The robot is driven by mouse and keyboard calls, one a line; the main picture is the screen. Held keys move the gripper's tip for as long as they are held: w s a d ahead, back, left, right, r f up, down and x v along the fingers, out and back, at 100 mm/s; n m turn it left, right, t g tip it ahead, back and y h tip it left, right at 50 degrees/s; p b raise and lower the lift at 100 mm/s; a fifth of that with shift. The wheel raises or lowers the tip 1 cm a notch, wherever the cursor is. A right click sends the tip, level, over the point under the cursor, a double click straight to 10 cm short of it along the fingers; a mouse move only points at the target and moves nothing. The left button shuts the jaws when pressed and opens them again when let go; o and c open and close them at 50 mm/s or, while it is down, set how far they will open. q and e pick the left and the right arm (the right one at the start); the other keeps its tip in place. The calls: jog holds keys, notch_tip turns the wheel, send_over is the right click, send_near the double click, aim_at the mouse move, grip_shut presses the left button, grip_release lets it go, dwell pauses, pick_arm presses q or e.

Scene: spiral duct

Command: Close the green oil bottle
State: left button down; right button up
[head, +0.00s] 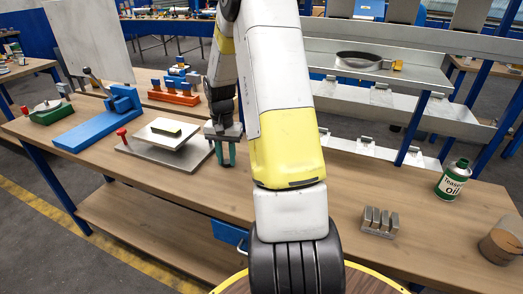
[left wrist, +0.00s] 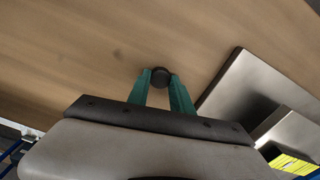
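The green oil bottle (head: 453,180), with a white label, stands upright at the right of the workbench. Its top looks dark green with a small opening, though fine detail is too small to tell. My left gripper (head: 226,163) points down over the bench, left of the middle and far from the bottle. In the left wrist view, the green fingertips of my left gripper (left wrist: 160,78) touch both sides of a small dark round cap (left wrist: 160,76). The cap's height above the wood cannot be told. My right gripper is not in view.
A grey plate (head: 147,150) with a smaller plate and green-yellow block lies beside my left gripper. A slotted metal block (head: 379,221) and a round wooden piece (head: 500,246) stand near the bottle. A metal shelf (head: 390,80) holding a pan (head: 358,61) rises behind.

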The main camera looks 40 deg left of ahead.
aim_at(227, 161)
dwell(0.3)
pick_arm(q)
jog(key=shift+r, duration=0.65)
notch_tip(227, 161, up, 2)
jog(key=shift+r, duration=0.1)
jog(key=s+d, duration=0.2)
jog(key=d, duration=0.2)
jog(key=s+d+r, duration=0.1)
jog(key=s+d, duration=0.1)
jog(key=d, duration=0.3)
jog(key=s+d, duration=0.2)
jog(key=d, duration=0.2)
jog(key=shift+s+d+r, duration=0.2)
jog(key=shift+d, duration=0.1)
jog(key=shift+s+d, duration=0.25)
jog(key=shift+d, duration=0.2)
